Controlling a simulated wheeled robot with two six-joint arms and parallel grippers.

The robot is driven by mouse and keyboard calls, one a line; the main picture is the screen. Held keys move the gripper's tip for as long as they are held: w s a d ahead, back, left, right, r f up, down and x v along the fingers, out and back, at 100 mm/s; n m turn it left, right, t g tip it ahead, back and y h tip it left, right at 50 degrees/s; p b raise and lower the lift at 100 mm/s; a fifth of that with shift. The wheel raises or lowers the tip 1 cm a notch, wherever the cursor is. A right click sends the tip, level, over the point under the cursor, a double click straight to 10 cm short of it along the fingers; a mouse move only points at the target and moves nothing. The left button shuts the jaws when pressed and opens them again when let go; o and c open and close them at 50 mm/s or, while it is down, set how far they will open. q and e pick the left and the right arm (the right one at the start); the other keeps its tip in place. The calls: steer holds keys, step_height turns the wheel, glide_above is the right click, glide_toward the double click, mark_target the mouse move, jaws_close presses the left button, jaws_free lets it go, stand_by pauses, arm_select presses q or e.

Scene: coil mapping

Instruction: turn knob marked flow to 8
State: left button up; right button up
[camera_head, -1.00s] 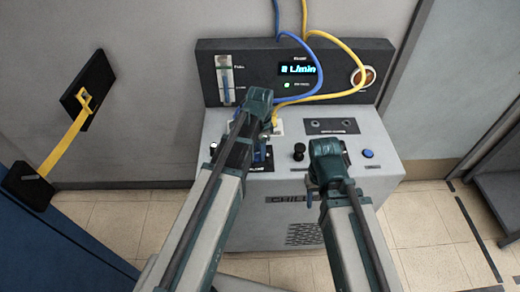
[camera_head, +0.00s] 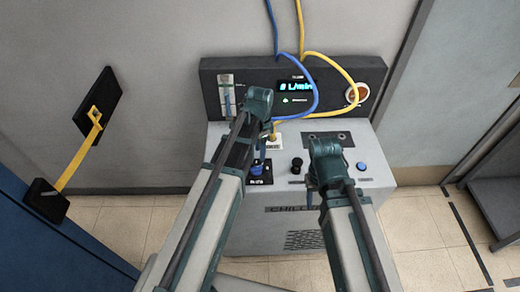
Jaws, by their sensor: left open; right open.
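The chiller's control panel (camera_head: 218,150) holds a black knob (camera_head: 296,165), standing between my two arms. A blue part (camera_head: 257,165) sits on a dark label plate left of it, partly behind my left arm. The labels are too small to read, so I cannot tell which knob is marked flow. The display (camera_head: 297,86) shows a digit and L/min; the digit is blurred. My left gripper (camera_head: 264,118) is above the panel's left part, its fingers mostly hidden. My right gripper (camera_head: 322,165) is over the panel's right part, right of the black knob, fingers mostly hidden. I see nothing held.
A blue hose (camera_head: 315,78) and a yellow hose (camera_head: 345,70) come down from above to the panel. A blue button (camera_head: 361,166) is at the panel's right. Floor on the right is clear beside a dark bench (camera_head: 500,195).

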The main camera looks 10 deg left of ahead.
arm_select(q)
step_height(320, 180, up, 6)
steer(key=p, duration=0.4)
steer(key=shift+f, duration=0.2)
arm_select(e)
step_height(320, 180, up, 6)
steer(key=shift+f, duration=0.2)
arm_select(q)
steer(key=s+d+f+n+b, duration=0.1)
steer(key=s+d+n, duration=0.2)
steer(key=s, duration=0.4)
steer(key=s+d+f+n+y+b, duration=0.1)
steer(key=s+d+n, duration=0.3)
steer(key=s+d, duration=0.2)
steer(key=shift+s+d+n, duration=0.2)
steer(key=shift+s+n, duration=0.1)
steer(key=shift+s, duration=0.75)
arm_select(e)
step_height(320, 180, down, 2)
steer(key=shift+f, duration=0.15)
arm_select(q)
steer(key=shift+a+f, duration=0.1)
steer(key=shift+a, duration=0.05)
arm_select(e)
steer(key=shift+a, duration=0.15)
